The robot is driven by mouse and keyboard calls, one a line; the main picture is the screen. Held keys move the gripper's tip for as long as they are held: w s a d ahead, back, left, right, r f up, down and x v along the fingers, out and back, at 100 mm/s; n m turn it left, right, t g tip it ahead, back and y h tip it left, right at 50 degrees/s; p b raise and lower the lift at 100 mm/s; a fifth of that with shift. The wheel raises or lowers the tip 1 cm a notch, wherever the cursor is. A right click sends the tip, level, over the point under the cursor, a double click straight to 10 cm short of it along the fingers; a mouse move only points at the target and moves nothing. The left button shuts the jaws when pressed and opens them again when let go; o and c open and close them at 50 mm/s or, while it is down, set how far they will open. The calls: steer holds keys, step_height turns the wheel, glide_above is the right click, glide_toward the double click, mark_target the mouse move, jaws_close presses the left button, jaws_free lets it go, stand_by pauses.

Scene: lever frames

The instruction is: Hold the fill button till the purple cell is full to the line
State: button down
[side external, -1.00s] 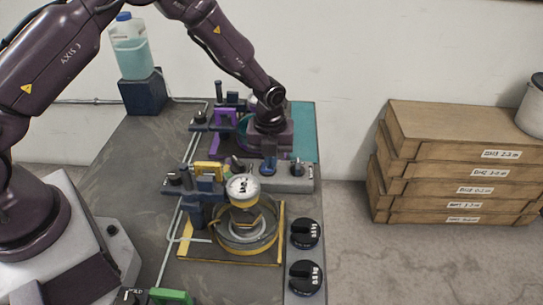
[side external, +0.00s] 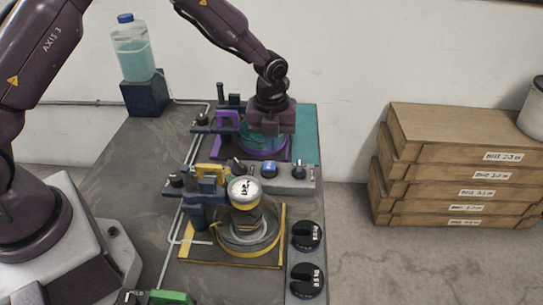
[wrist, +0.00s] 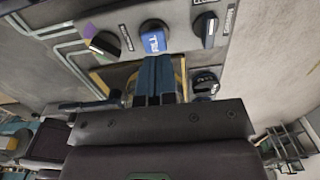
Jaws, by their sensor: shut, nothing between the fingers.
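The blue fill button (side external: 269,169) sits on a grey control box between two dark knobs. It also shows in the wrist view (wrist: 153,37), just beyond my fingertips. My gripper (side external: 270,129) is shut and empty, raised above and behind the button and apart from it. Its closed fingers (wrist: 156,62) show in the wrist view. The purple cell (side external: 262,145) stands behind the control box on a purple-edged base, with teal and purple visible in its lower part. My gripper hides its upper part. I cannot make out its line or the level against it.
A yellow-framed cell (side external: 247,232) with a white-topped gauge stands in front of the box. Two black weights (side external: 306,235) lie to its right. A bottle of teal liquid (side external: 132,50) stands on a dark block at back left. Wooden boxes (side external: 455,170) are stacked at right.

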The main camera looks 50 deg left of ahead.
mark_target(273, 164)
step_height(273, 164, up, 8)
steer(key=shift+r, duration=0.2)
steer(key=shift+w, duration=0.1)
stand_by(0.4)
steer(key=s+a+r+n+t, duration=0.2)
steer(key=s+r+n, duration=0.6)
steer(key=s+n, duration=0.5)
steer(key=s+a+r+n+t, duration=0.2)
steer(key=s+r+n, duration=0.6)
steer(key=s+n, duration=0.4)
steer(key=shift+s+r+n+t, duration=0.2)
steer(key=shift+s+n+t, duration=0.15)
steer(key=shift+n+t, duration=0.45)
